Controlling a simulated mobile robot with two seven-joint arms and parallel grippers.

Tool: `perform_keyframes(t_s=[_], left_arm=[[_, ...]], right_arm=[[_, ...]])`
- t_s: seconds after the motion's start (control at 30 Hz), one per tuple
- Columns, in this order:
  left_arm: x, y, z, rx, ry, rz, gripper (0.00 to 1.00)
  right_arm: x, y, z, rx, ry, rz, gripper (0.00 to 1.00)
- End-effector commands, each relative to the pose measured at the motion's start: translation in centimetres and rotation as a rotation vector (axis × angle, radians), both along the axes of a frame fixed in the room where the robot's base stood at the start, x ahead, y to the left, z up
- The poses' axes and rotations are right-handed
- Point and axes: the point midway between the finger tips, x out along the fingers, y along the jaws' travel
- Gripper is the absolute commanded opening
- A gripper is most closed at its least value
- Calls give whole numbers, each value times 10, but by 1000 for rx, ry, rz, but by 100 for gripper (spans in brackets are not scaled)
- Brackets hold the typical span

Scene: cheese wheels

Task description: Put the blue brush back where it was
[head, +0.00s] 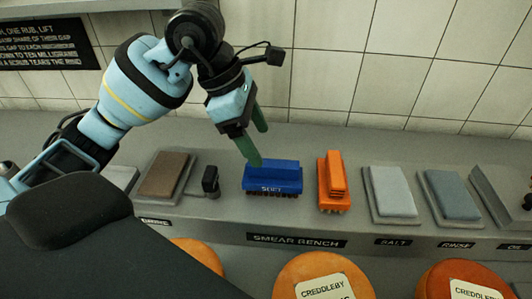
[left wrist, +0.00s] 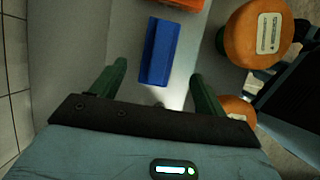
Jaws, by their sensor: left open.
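The blue brush (head: 272,179) sits upright on the grey bench, bristles down, above the "SMEAR BENCH" label. My left gripper (head: 257,148) has green fingers and is just above and behind the brush's left end. In the left wrist view the blue brush (left wrist: 160,50) lies ahead of the open fingers of my left gripper (left wrist: 160,80), with nothing between them. An orange brush (head: 332,182) stands to the right of the blue one. My right gripper is not in view.
A brown pad (head: 168,175) and a small black object (head: 210,181) are left of the brush. A pale pad (head: 391,190) and a blue-grey pad (head: 449,195) are to the right. Orange cheese wheels (head: 312,278) stand in front, below the bench edge. A tiled wall rises behind.

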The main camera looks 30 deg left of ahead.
Motion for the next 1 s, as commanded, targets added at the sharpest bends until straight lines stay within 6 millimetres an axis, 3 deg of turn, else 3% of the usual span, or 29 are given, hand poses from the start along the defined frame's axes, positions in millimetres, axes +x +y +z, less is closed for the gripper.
perform_keyframes(t_s=[0.1,0.3,1.0], left_arm=[[-2,6,17,0,-3,2,74],[-5,11,29,0,0,1,74],[-6,12,30,-1,2,0,74]], right_arm=[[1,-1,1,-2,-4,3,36],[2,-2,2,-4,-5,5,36],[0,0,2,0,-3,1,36]])
